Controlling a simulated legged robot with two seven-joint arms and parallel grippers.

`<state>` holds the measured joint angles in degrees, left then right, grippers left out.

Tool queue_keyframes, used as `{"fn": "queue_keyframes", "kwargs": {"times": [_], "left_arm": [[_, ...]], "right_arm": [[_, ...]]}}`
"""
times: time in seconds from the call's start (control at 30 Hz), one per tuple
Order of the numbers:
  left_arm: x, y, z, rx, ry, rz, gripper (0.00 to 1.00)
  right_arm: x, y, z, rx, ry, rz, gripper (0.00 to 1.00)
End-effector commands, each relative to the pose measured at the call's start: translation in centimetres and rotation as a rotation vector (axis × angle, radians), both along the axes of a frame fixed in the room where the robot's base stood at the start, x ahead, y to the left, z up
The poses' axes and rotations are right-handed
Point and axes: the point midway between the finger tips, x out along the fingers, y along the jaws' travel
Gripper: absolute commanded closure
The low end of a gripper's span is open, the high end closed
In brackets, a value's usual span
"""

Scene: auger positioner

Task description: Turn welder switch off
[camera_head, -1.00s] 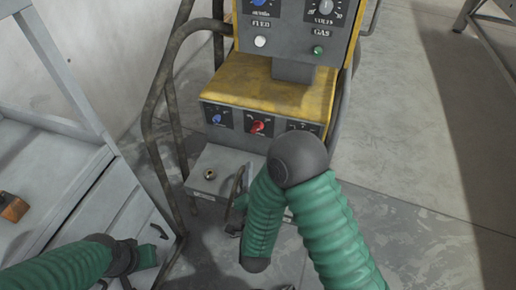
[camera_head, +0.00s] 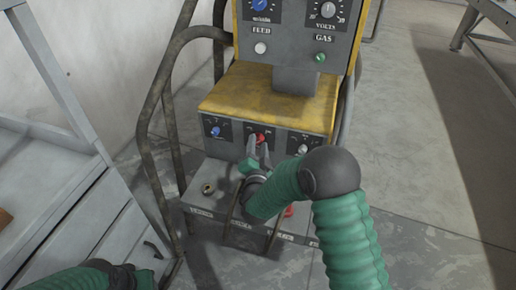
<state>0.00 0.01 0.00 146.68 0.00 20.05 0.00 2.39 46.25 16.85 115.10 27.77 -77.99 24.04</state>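The welder (camera_head: 268,98) is a grey and yellow machine standing ahead of me. Its lower panel has a red switch (camera_head: 261,136) in the middle, between a blue knob (camera_head: 215,131) and a pale knob (camera_head: 303,148). My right gripper (camera_head: 258,150) points up at the panel just below the red switch. Its two fingers look apart with nothing between them, and they partly overlap the switch's lower edge. I cannot tell whether they touch it. My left gripper (camera_head: 145,278) is at the bottom left, away from the welder, with its fingers hard to make out.
A grey shelf or cabinet (camera_head: 75,215) stands at the left. The upper panel has a white feed button (camera_head: 260,48) and a green gas button (camera_head: 320,58).

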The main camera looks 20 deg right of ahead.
Motion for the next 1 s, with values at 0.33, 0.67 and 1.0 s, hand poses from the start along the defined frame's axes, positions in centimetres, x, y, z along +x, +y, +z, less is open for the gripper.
{"fn": "queue_keyframes", "kwargs": {"times": [0.33,0.67,1.0], "left_arm": [[0.01,0.0,0.02,0.0,0.0,0.0,0.64],[0.01,0.0,0.01,0.0,0.0,0.0,0.64],[0.0,0.0,0.77,0.0,0.0,0.0,0.64]], "right_arm": [[0.07,-0.01,0.01,0.0,0.001,0.001,0.77],[0.04,-0.02,-0.05,-0.001,0.002,0.0,1.0],[0.01,0.01,0.13,-0.03,0.024,0.0,1.0]]}}
